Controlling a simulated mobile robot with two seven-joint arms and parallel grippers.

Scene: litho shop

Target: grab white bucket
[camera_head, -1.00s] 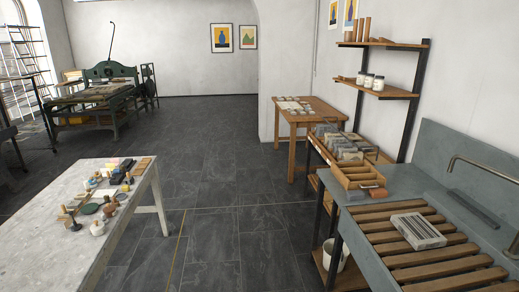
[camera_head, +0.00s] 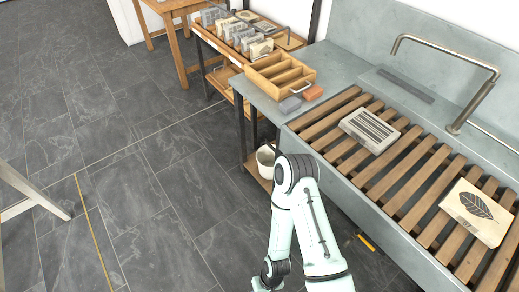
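The white bucket (camera_head: 265,161) stands low under the left end of the sink counter, on a wooden lower shelf (camera_head: 256,176). Its right side is hidden behind one of my pale green arms, whose dark joint is in front of it in the picture. The arm bends down toward the bottom edge of the view. No gripper fingers show, so neither gripper can be seen, and nothing visible is touching the bucket.
The slatted sink counter (camera_head: 330,130) fills the right, with a striped block (camera_head: 369,130), a leaf-print block (camera_head: 477,212) and a tap (camera_head: 480,66). A wooden divided tray (camera_head: 280,76) sits at its left end. Open dark tile floor (camera_head: 150,190) lies left; a table leg (camera_head: 40,193) stands at far left.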

